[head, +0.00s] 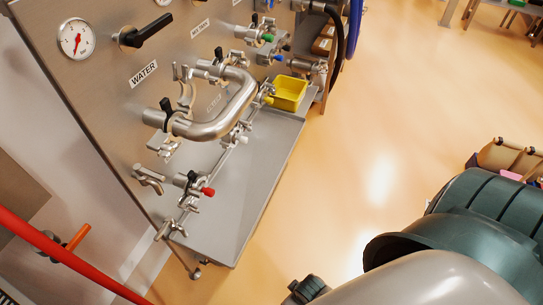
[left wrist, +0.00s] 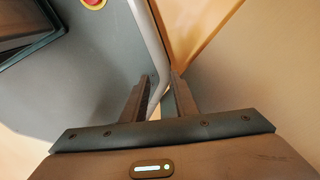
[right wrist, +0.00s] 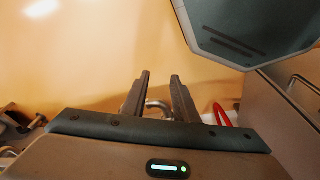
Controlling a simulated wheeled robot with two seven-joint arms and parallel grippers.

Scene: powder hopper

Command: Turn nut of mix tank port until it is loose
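A bent steel pipe (head: 235,105) joins two ports on the steel panel (head: 115,95) in the head view. A clamp with a black nut (head: 167,106) sits at its lower end, and another dark nut (head: 219,54) shows near its upper end. I cannot tell which port is the mix tank's. In the left wrist view, my left gripper (left wrist: 160,78) is open, with a pale bar seen between its fingers. In the right wrist view, my right gripper (right wrist: 159,76) is open, with a small metal bend visible between its fingers. Neither gripper is clearly seen in the head view.
A grey tray (head: 235,190) lies below the panel, with a yellow bin (head: 289,93) at its far end. Small valves with coloured ends, such as a red one (head: 208,191), stick out over it. A red tube (head: 65,255) crosses the lower left.

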